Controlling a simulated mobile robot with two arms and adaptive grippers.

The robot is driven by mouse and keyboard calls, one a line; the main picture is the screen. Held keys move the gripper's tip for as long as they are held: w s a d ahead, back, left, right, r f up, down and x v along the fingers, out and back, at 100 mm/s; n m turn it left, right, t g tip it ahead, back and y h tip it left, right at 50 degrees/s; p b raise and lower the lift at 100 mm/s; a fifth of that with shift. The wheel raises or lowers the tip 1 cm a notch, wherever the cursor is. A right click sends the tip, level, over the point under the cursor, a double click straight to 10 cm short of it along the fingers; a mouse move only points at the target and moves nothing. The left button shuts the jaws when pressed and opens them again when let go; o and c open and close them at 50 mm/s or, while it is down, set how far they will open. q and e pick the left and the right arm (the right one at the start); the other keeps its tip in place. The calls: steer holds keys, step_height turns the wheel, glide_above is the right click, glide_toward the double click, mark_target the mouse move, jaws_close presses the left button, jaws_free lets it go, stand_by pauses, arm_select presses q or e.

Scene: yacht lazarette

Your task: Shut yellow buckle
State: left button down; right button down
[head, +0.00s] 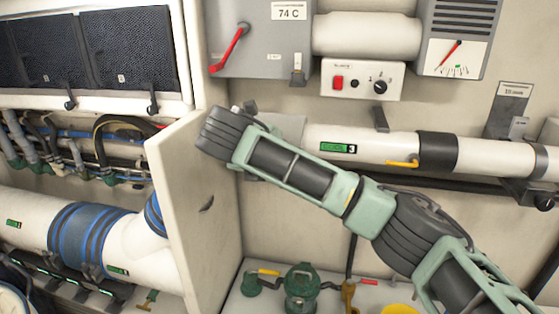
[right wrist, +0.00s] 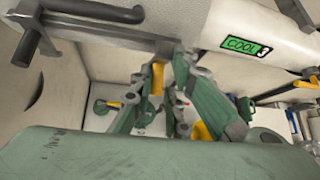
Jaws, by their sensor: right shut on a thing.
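Another yellow lever (head: 402,163) sits on the white pipe (head: 385,145) farther right. My left gripper is not in view.
A pale panel (head: 190,200) stands close left of my right wrist. A grey box with a red lever (head: 229,48) and a switch box (head: 361,80) are above. A green valve (head: 301,287) and other fittings are below. Pipes and hoses fill the left side.

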steer(key=shift+a+r, duration=0.15)
steer(key=c, duration=1.9)
jaws_free()
steer(key=shift+a, duration=0.1)
steer(key=shift+o, duration=0.2)
steer(key=shift+w+a, duration=0.1)
steer(key=shift+a, duration=0.05)
steer(key=shift+d, duration=0.2)
steer(key=v, duration=1.2)
